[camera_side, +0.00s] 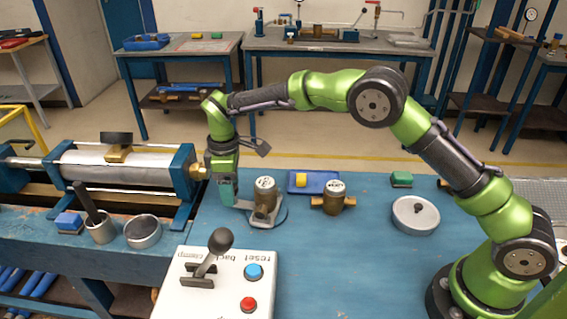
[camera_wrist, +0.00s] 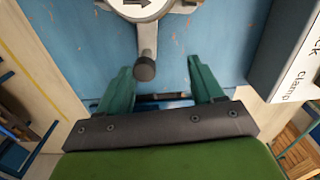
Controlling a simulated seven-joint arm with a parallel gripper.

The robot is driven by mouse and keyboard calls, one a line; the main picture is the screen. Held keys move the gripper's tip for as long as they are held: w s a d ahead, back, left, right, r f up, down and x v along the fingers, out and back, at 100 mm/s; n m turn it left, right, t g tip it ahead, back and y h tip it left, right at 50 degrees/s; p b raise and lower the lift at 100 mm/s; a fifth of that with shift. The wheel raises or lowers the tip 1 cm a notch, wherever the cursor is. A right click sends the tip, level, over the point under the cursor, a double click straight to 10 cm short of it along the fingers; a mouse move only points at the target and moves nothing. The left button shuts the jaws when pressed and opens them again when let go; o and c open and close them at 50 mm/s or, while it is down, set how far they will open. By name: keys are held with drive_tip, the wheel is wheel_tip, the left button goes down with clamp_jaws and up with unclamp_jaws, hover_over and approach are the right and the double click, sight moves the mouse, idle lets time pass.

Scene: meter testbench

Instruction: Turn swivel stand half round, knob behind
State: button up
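The swivel stand (camera_side: 278,216) is a grey disc on the blue bench, carrying a brass meter (camera_side: 265,199) with a pale top. In the wrist view the stand (camera_wrist: 116,4) is cut off at the top edge. Its arm ends in a dark round knob (camera_wrist: 145,69). My gripper (camera_side: 228,203) points down at the stand's left side in the side view and hides the knob there. A black arrow on the meter's top points right.
A second brass meter (camera_side: 333,199) stands right of the stand, with a blue tray (camera_side: 325,180) behind. The control box with lever (camera_side: 180,295) stands in front; its side (camera_wrist: 285,50) shows at right in the wrist view.

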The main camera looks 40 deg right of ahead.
drive_tip(key=shift+s+a, duration=0.65)
drive_tip(key=shift+s, duration=0.15)
drive_tip(key=shift+s+a, duration=0.1)
drive_tip(key=shift+s, duration=0.3)
drive_tip(key=shift+s+a, duration=0.25)
drive_tip(key=shift+s, duration=0.2)
drive_tip(key=o, duration=0.4)
drive_tip(key=shift+o, duration=0.2)
drive_tip(key=shift+r, duration=0.1)
